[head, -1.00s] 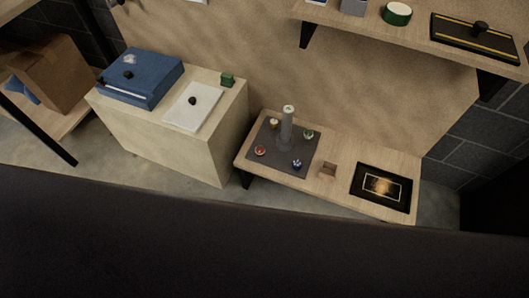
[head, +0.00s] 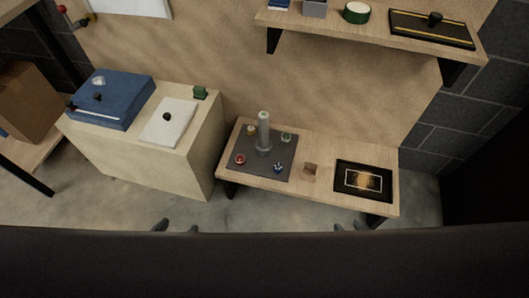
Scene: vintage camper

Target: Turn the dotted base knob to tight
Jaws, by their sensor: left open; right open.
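A dark grey square base (head: 240,165) lies on the low wooden bench, with an upright grey post (head: 264,133) near its middle. Small knobs sit around the post: a red one (head: 240,159) at front left, a blue one (head: 279,168) at front right, a yellow one (head: 251,129) at back left and a green one (head: 286,137) at back right. The blue knob shows pale marks, but they are too small to tell if they are dots. My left gripper (head: 175,227) and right gripper (head: 351,228) show only as tips at the bottom edge, both open and apart from the bench.
The bench (head: 318,150) also holds a small brown block (head: 310,171) and a black framed tray (head: 362,181). A pale cabinet (head: 190,165) with a blue case (head: 112,100) and a white board (head: 169,122) stands to the left. A wall shelf (head: 370,40) overhangs behind.

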